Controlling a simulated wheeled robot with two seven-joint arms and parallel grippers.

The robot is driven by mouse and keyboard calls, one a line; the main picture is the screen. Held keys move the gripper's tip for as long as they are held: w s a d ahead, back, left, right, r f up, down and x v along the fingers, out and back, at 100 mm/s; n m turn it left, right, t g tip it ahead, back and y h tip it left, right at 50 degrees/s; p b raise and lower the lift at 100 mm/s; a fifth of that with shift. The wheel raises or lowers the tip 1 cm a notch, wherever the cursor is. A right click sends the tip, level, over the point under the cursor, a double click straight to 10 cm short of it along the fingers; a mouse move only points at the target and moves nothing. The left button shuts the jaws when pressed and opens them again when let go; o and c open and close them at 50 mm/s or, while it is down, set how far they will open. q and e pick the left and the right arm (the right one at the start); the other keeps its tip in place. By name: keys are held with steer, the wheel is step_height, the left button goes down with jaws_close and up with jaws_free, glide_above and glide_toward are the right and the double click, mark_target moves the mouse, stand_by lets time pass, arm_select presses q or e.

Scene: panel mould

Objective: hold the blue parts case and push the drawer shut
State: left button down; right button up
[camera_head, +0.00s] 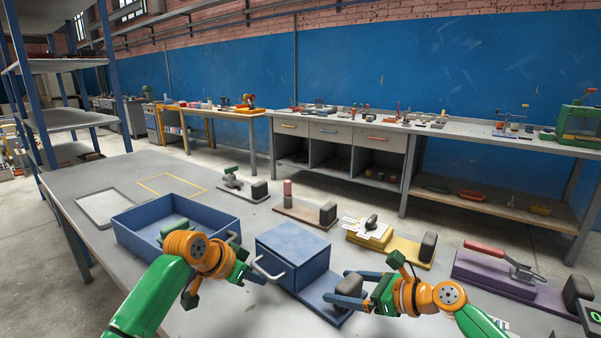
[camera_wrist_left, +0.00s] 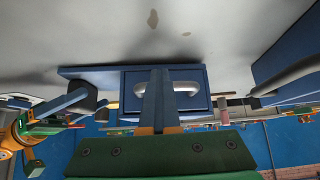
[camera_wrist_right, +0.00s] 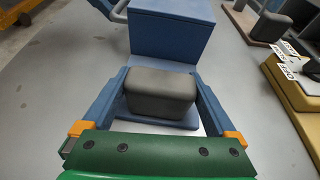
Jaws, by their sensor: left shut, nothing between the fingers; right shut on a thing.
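The blue parts case (camera_head: 292,248) stands on a blue base plate on the grey table, with a dark grey block (camera_wrist_right: 160,94) on the plate's near end. My right gripper (camera_head: 338,287) is shut on this grey block, a finger on each side. The case's drawer front (camera_wrist_left: 193,103) carries a pale bow handle (camera_head: 268,270). The drawer looks flush or nearly flush with the case; any small gap cannot be told. My left gripper (camera_head: 258,277) is shut and empty in front of the drawer, its fingertips beside the handle in the left wrist view; contact is unclear.
An open blue tray (camera_head: 125,235) with a green item inside stands left of the case, close to my left arm. Behind and right are a red-topped fixture (camera_head: 288,190), a yellow fixture (camera_head: 385,242) and a purple block (camera_head: 495,278). Bare table lies in front of the case.

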arm_select(q)
steer(key=shift+d+r, duration=0.2)
steer(key=shift+d, duration=0.05)
arm_select(e)
steer(key=shift+s+a+f, duration=0.15)
steer(key=shift+s+a, duration=0.05)
steer(key=shift+a, duration=0.1)
arm_select(q)
steer(key=shift+w+d, duration=0.25)
steer(key=shift+w, duration=0.2)
arm_select(e)
steer(key=shift+o, duration=0.2)
arm_select(q)
steer(key=shift+w+d, duration=0.4)
arm_select(e)
steer(key=shift+a, duration=0.1)
